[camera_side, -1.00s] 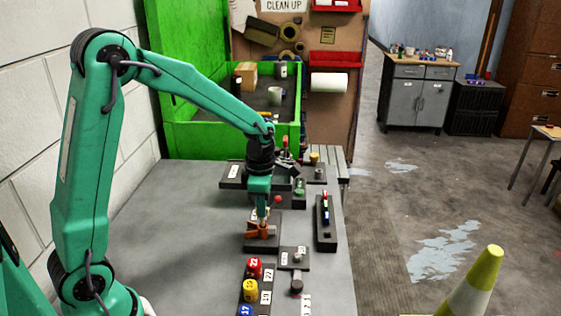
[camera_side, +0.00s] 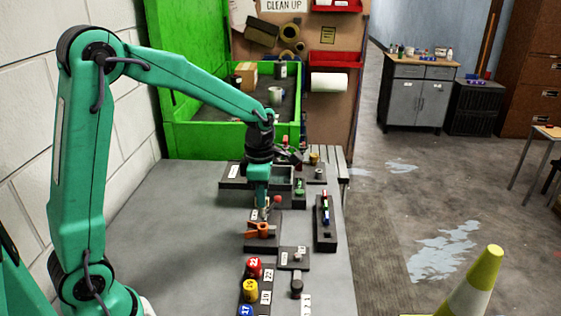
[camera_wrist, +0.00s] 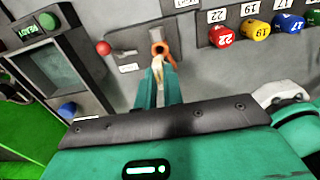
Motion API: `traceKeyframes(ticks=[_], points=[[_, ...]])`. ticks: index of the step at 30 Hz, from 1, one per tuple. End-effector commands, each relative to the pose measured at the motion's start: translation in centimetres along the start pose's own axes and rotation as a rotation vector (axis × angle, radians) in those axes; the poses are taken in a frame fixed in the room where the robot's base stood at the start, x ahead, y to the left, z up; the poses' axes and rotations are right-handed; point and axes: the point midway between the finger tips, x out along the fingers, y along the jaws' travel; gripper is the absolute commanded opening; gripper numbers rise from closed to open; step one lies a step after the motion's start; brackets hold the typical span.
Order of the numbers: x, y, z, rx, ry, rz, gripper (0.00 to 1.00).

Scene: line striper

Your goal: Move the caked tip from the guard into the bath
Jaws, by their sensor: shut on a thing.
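My gripper (camera_side: 263,209) is shut on a small beige tip (camera_wrist: 158,68), which sits between the finger ends in the wrist view. The orange guard (camera_side: 258,230) stands on a dark plate just below my gripper; it also shows in the wrist view (camera_wrist: 160,47), right by the tip. I cannot tell whether the tip is clear of the guard. The bath looks to be the dark-rimmed grey box (camera_side: 284,171) behind my gripper, partly hidden by it; in the wrist view its grey recess (camera_wrist: 55,68) lies at the left.
A red ball knob (camera_side: 277,199) stands between guard and bath. Numbered red, yellow and blue caps (camera_side: 254,268) stand in front. A dark rack (camera_side: 326,232) with coloured pieces lies to the right. The table (camera_side: 190,250) is bare at the left.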

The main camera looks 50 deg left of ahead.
Motion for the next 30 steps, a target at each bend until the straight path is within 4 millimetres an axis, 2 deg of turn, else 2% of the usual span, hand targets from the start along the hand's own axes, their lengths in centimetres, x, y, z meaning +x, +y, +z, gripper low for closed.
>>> traceKeyframes(ticks=[11,14,27,30], points=[[-0.3,0.0,0.0,0.0,-0.001,0.001,0.0],[-1.1,0.1,0.1,0.0,-0.003,0.003,0.0],[-7.2,0.0,0.0,0.0,-0.003,0.004,0.0],[-7.1,1.0,0.3,-0.001,0.0,0.0,0.0]])
